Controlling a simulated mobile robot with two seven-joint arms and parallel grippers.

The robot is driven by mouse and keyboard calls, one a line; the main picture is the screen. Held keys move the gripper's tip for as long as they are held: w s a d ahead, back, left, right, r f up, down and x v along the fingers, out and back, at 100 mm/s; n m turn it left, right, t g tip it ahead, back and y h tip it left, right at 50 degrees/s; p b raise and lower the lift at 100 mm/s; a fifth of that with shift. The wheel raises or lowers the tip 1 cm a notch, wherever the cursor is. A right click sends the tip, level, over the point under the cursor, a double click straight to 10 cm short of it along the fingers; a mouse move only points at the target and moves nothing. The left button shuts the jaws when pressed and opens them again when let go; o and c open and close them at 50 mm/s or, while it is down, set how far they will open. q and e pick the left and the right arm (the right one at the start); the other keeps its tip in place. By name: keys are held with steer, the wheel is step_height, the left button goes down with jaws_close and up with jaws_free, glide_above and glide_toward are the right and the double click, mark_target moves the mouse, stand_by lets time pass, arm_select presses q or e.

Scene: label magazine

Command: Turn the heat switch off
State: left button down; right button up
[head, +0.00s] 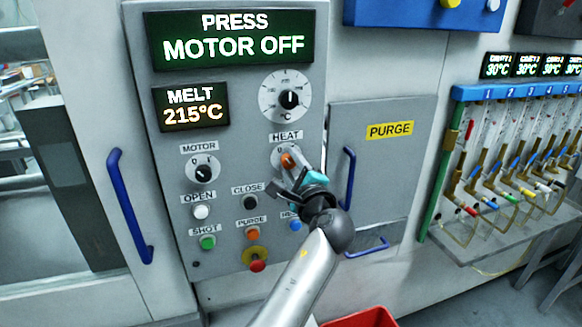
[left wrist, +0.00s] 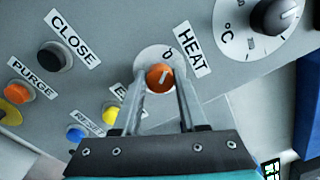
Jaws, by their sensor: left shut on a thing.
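The heat switch is a small orange knob (head: 287,160) on a pale round plate, below the HEAT label on the grey panel. In the left wrist view the knob (left wrist: 158,78) sits between the two fingers. My left gripper (left wrist: 163,84) is shut on it, a finger on each side; in the head view the gripper (head: 293,166) reaches it from the lower right. A pale line on the knob slants up and right in the left wrist view. A 0 mark shows beside the knob; the other mark is hidden, so the exact setting is unclear. My right gripper is not in view.
The motor switch (head: 203,174) is left of the heat switch, and the temperature dial (head: 288,98) is above. Several push buttons lie below, including the black CLOSE button (head: 250,202). A blue handle (head: 348,177) stands close on the right. The melt display (head: 192,107) reads 215°C.

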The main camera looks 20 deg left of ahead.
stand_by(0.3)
arm_select(q)
steer(key=shift+c, duration=2.2)
jaws_free()
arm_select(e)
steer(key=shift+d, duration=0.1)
